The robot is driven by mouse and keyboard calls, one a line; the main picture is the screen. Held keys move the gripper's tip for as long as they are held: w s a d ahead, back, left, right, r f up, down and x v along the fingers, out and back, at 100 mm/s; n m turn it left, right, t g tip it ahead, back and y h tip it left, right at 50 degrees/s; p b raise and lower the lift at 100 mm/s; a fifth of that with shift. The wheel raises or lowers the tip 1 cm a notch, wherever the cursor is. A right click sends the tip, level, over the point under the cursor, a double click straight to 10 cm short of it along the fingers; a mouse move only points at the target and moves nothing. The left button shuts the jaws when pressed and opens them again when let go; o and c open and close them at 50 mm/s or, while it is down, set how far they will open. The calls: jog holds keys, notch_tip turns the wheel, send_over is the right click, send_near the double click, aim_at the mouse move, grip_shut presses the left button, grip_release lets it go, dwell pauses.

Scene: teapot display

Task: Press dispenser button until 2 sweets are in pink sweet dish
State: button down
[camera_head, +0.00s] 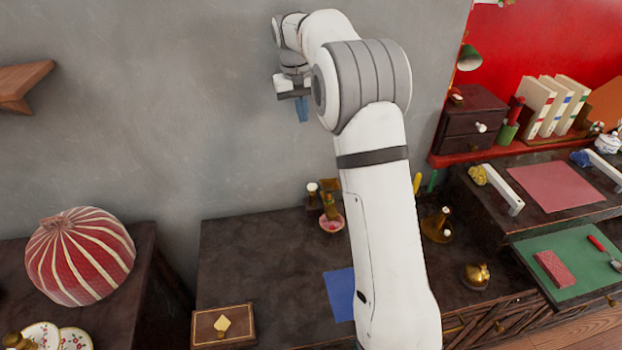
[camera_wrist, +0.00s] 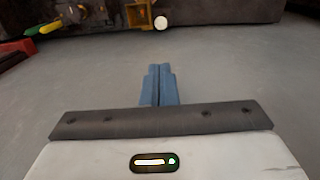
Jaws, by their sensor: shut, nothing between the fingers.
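The sweet dispenser (camera_head: 328,202) is a small brown and greenish stand at the back of the dark table, near the wall. The pink sweet dish (camera_head: 331,226) sits at its front. Something small and pale shows in the dish, too small to count. A white round knob (camera_head: 312,187) on a dark stem stands just left of the dispenser; I cannot tell whether it is the button. A white round end also shows at the top of the wrist view (camera_wrist: 161,22). My gripper (camera_head: 302,112) is shut and empty, raised well above the dispenser. Its blue fingers (camera_wrist: 158,84) are together.
A blue mat (camera_head: 340,293) and a wooden box (camera_head: 223,325) lie on the dark table (camera_head: 255,255). The table's left middle is clear.

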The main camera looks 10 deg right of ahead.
jog(key=shift+a+f, duration=0.15)
jog(key=p, duration=0.3)
send_near(311, 187)
jog(key=f, duration=0.4)
jog(key=d+f, duration=0.1)
jog(key=f, duration=0.1)
jog(key=shift+w+f, duration=0.3)
jog(key=shift+f, duration=0.05)
jog(key=shift+f+b, duration=0.1)
jog(key=shift+b, duration=0.25)
jog(key=shift+f+b, duration=0.95)
jog(key=shift+b, duration=0.05)
jog(key=shift+s, duration=0.1)
jog(key=shift+s+f, duration=0.15)
